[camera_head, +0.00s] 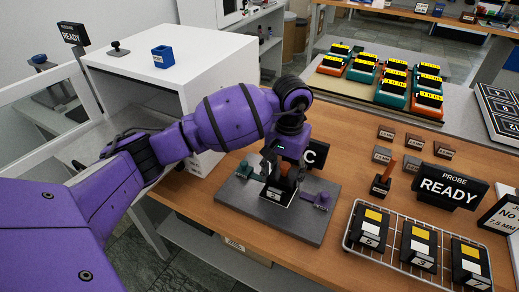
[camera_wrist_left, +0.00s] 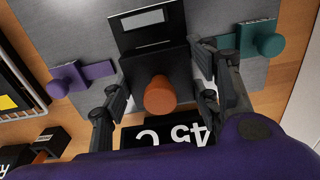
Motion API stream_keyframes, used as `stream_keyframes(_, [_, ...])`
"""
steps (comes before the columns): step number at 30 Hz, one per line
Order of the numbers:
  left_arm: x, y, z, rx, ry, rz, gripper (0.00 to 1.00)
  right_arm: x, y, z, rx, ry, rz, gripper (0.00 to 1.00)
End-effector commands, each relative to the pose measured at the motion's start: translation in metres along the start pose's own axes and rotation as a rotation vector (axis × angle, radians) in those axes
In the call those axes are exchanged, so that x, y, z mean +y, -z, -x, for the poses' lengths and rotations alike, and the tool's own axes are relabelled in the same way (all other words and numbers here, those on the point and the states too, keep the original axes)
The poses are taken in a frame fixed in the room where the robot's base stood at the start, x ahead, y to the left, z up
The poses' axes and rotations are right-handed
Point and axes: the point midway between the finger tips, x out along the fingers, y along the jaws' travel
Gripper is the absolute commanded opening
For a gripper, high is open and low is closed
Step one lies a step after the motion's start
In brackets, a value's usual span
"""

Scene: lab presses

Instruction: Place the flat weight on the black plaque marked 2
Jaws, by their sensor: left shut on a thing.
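My left gripper (camera_head: 284,176) is over a dark grey plate (camera_head: 306,228) on the wooden table. It is shut on a black block (camera_wrist_left: 176,66) with an orange-brown knob (camera_wrist_left: 160,95), with a finger on each side in the left wrist view. I cannot tell whether the block touches the plate. A small white label (camera_head: 275,194) shows at the block's foot; its mark is too small to read surely. Black plaques with white marks (camera_head: 500,108) lie at the far right; I cannot tell which is marked 2. I cannot surely identify the flat weight. My right gripper is not in view.
A purple clamp (camera_wrist_left: 80,78) and a green clamp (camera_wrist_left: 258,40) flank the block. A wire rack (camera_head: 352,238) holds black blocks. A 45 C sign (camera_wrist_left: 180,134), a second orange-handled block (camera_head: 381,184), small labelled tiles (camera_head: 386,132) and a READY sign (camera_head: 447,187) stand nearby.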

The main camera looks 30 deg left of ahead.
Motion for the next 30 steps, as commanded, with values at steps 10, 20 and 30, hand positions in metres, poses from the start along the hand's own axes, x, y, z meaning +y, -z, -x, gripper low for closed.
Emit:
stream_keyframes(10, [0.001,0.003,0.001,0.009,-0.001,-0.001,0.00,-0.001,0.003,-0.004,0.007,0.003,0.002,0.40])
stream_keyframes(20, [0.001,0.002,0.001,0.005,-0.001,-0.001,0.75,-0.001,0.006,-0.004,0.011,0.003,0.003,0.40])
stream_keyframes(30, [0.001,0.003,0.021,0.010,-0.002,-0.001,0.75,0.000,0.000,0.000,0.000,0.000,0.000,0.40])
